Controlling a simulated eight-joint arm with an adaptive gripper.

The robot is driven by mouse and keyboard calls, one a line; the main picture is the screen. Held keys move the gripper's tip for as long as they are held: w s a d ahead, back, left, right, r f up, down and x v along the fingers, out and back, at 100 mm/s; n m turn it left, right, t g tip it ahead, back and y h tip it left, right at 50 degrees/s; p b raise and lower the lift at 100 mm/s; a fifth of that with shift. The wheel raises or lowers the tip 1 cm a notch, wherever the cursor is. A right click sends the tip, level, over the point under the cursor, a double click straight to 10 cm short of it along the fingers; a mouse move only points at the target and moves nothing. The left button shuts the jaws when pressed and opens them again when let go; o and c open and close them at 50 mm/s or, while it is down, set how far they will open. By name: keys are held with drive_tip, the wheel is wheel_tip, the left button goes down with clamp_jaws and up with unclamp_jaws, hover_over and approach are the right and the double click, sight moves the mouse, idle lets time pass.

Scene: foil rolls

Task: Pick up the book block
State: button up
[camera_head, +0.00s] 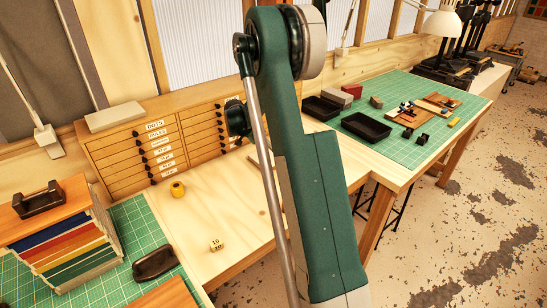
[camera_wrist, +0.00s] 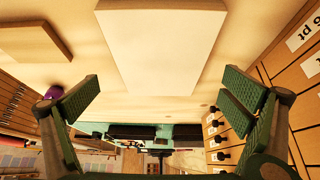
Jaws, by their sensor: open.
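A pale cream, flat rectangular block (camera_wrist: 160,48), which looks like the book block, lies at the top centre of the wrist view. My gripper (camera_wrist: 160,94) is open, with one green-padded finger on each side of the picture. The block shows between and beyond the fingertips, and nothing is held. In the head view my gripper is hidden behind my green arm, apart from a dark part near the drawers. I cannot make out this block for certain in the head view.
A labelled drawer cabinet (camera_head: 158,152) with a pale slab (camera_head: 115,117) on top stands behind the bench. A yellow roll (camera_head: 177,189) and small cube (camera_head: 216,245) sit on the bench. A coloured stack (camera_head: 70,245) is at left. Black trays (camera_head: 366,127) lie on the right mat.

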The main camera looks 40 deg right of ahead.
drive_tip(key=shift+f, duration=0.1)
drive_tip(key=shift+x, duration=2.5)
drive_tip(key=shift+c, duration=0.2)
drive_tip(key=c, duration=1)
wheel_tip(320, 180, up, 10)
